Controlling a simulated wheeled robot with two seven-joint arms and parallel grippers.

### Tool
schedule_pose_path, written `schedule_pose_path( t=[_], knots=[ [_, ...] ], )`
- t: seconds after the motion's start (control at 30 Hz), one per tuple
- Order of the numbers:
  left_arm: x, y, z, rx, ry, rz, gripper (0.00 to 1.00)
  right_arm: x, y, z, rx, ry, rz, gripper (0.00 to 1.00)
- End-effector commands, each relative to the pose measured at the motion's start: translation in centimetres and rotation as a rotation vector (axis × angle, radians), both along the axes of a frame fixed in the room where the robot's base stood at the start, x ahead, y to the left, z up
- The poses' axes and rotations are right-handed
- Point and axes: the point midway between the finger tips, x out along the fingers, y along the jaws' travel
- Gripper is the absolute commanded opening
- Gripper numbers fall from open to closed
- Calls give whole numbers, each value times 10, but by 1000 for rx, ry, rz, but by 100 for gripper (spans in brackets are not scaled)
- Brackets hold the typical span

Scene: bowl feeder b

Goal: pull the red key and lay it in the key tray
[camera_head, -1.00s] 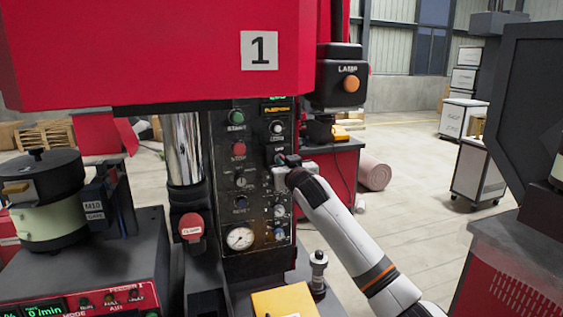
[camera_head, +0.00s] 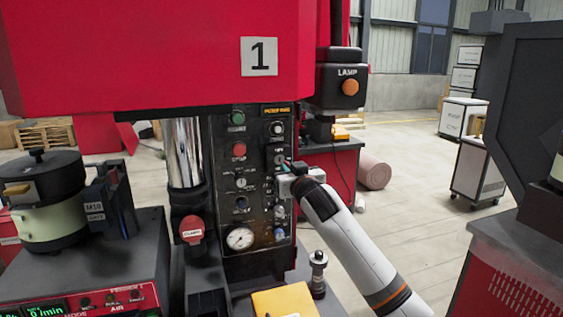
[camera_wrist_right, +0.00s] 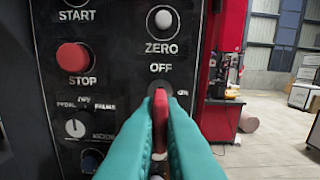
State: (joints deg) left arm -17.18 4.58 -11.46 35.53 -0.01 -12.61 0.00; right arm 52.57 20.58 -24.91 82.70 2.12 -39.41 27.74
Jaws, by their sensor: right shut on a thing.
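The red key (camera_wrist_right: 160,118) stands in a round key switch marked OFF (camera_wrist_right: 160,88) on the dark control panel in the right wrist view. My right gripper (camera_wrist_right: 160,125) has its two teal fingers shut on the red key, one on each side. In the head view my right gripper (camera_head: 284,176) is at the right edge of the panel (camera_head: 258,205), with the arm coming from the lower right; the key is too small to make out there. I cannot make out a key tray for certain. My left gripper is not in view.
A red STOP button (camera_wrist_right: 73,57) and a ZERO knob (camera_wrist_right: 162,19) are near the key. A lamp box (camera_head: 340,85) hangs to the upper right. A bowl feeder (camera_head: 45,195) is at left.

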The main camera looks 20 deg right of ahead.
Motion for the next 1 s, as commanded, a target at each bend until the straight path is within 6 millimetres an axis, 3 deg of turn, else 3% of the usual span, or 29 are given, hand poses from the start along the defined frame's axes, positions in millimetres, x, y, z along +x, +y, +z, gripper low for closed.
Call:
schedule_pose_path(
  t=[0.5, 0.87, 1.0],
  knots=[
    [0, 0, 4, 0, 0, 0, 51, -19, -1, 0, 0, 1, -1, 0],
    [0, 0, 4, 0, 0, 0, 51, -20, -1, -1, 0, 1, -1, 0],
    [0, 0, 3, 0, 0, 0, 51, -26, 6, -16, 0, 4, 11, 0]
  ],
)
